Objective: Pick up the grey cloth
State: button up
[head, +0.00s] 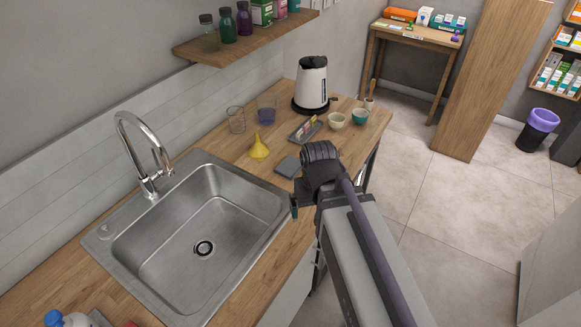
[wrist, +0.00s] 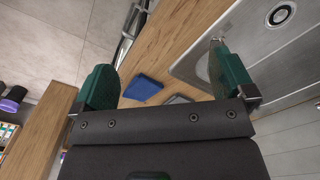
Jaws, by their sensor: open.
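A flat dark grey piece, which looks like the grey cloth (head: 287,166), lies on the wooden counter just right of the sink in the head view. In the wrist view, a grey flat piece (wrist: 178,99) shows beside a folded blue cloth (wrist: 143,88), its lower part hidden by my gripper's body. The blue cloth is not visible in the head view. In the head view, my gripper (head: 297,203) is above the counter's front edge, nearer the camera than the grey piece.
The steel sink (head: 270,197) with its tap (head: 150,180) is left of my gripper. A yellow funnel (head: 259,148), glass beakers (head: 236,120), a small tray (head: 304,129), bowls (head: 337,121) and a kettle (head: 312,82) stand behind the grey piece. A shelf (head: 245,37) hangs above.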

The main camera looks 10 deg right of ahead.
jog(key=w+f+m+b, duration=0.15)
jog(key=w+m, duration=0.25)
jog(key=w, duration=1.9)
jog(key=m, duration=0.2)
send_over(288, 166)
jog(key=m, duration=0.3)
notch_tip(288, 166, down, 11)
jog(key=b, duration=1)
jog(key=shift+b, duration=0.35)
jog(key=shift+r, duration=0.2)
jog(key=c, duration=0.8)
